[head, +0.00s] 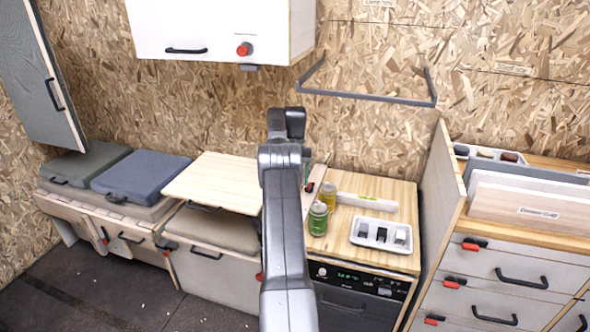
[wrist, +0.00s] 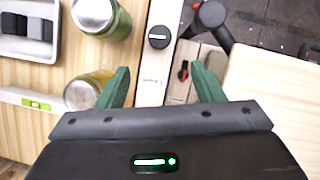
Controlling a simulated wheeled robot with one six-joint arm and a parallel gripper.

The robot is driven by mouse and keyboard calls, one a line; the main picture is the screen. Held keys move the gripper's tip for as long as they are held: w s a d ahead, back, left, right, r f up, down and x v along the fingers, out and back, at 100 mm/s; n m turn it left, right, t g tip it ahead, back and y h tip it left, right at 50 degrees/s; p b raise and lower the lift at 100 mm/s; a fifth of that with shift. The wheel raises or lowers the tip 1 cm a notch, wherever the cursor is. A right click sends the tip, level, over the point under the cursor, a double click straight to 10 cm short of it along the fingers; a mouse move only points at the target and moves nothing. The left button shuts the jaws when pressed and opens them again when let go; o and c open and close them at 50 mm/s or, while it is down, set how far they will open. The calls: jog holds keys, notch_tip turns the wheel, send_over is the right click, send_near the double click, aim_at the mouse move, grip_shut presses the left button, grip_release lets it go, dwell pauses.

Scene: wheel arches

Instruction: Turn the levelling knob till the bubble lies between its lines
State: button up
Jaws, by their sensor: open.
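A round black knob (wrist: 159,37) with a light mark sits on a narrow pale panel in the wrist view; I take it for the levelling knob. A small label (wrist: 152,81) on the panel is too blurred to read. The spirit level (wrist: 13,96) is a pale bar with a green vial (wrist: 36,104) at the left. It lies on the worktop in the head view (head: 382,205). The bubble's place between its lines is too small to tell. My gripper (wrist: 161,76) is open and empty, its green fingers apart, with the knob beyond the gap between their tips.
A white tray (head: 381,235) with small blocks lies on the worktop (head: 345,247). A raised wooden board (head: 214,179) is at the left. A wall cabinet (head: 215,30) hangs above.

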jog(key=shift+w+r+p, duration=0.2)
jog(key=shift+r+p, duration=0.4)
jog(key=shift+p, duration=0.1)
jog(key=shift+f, duration=0.15)
dwell(0.6)
jog(key=b+x, duration=0.5)
jog(key=x, duration=0.8)
jog(key=shift+s+f, duration=0.1)
jog(key=shift+s, duration=0.05)
